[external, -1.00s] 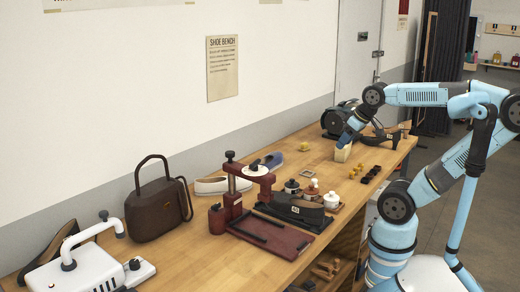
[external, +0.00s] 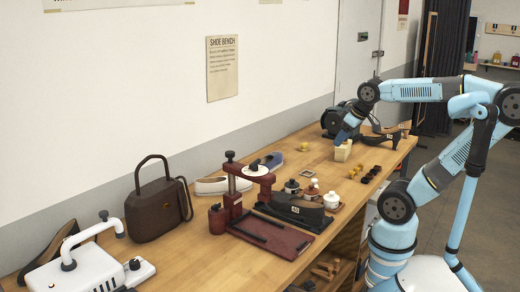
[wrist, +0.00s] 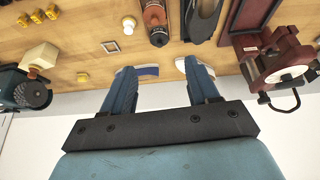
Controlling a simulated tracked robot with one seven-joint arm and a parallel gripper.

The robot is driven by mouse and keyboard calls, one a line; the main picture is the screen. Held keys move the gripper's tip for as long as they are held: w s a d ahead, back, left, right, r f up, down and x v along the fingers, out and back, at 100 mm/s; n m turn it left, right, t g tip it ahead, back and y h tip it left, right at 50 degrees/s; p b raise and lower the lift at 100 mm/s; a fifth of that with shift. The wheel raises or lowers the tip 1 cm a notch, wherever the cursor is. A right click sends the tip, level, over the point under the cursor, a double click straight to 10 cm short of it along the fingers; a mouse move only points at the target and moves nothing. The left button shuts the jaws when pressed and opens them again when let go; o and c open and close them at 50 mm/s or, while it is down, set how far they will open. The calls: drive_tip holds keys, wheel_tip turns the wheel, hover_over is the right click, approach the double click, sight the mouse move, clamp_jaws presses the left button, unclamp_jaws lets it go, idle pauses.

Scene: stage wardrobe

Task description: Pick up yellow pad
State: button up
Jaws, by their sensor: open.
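A small yellow piece (external: 304,146) lies alone on the bench near the wall. It also shows in the wrist view (wrist: 83,77), left of my fingers. I cannot tell which is the pad. My gripper (wrist: 158,70) is open and empty, its fingers apart above the bench. In the external view my wrist end hangs over a cream block (external: 342,154), and the fingertips are hard to make out.
The cream block also shows in the wrist view (wrist: 40,57). A square frame (external: 306,173), small bottles (external: 331,199), a red press (external: 235,200) and shoes (external: 215,186) stand to the left. A dark machine (external: 332,122) stands behind. Bare wood surrounds the lone yellow piece.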

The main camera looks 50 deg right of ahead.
drive_tip(key=w+d+f+n+g+h, duration=0.2)
drive_tip(key=w+d+n+h, duration=0.1)
drive_tip(key=w+d, duration=0.8)
drive_tip(key=w+d+f+n+g+h, duration=0.1)
drive_tip(key=w+d+n+g+h, duration=0.15)
drive_tip(key=w+d, duration=0.85)
drive_tip(key=n+g+h, duration=0.4)
drive_tip(key=n+h, duration=0.3)
drive_tip(key=n, duration=0.3)
approach(312, 144)
drive_tip(key=shift+w+a+r+m, duration=0.15)
drive_tip(key=shift+w+a, duration=0.3)
drive_tip(key=shift+a, duration=0.05)
drive_tip(key=shift+w+a+r+m, duration=0.1)
drive_tip(key=shift+w+a+r, duration=0.05)
drive_tip(key=shift+w+a, duration=0.35)
drive_tip(key=shift+w+d+f+h, duration=0.1)
drive_tip(key=shift+d+f+h, duration=0.25)
drive_tip(key=shift+d+f, duration=0.05)
drive_tip(key=x, duration=0.8)
drive_tip(key=shift+s+x, duration=0.1)
drive_tip(key=shift+x, duration=0.95)
drive_tip(key=shift+s+x, duration=0.15)
drive_tip(key=shift+x, duration=0.95)
drive_tip(key=shift+d+f, duration=0.3)
drive_tip(key=shift+d, duration=0.1)
drive_tip(key=c, duration=0.9)
drive_tip(key=shift+o, duration=0.2)
drive_tip(key=shift+r, duration=0.1)
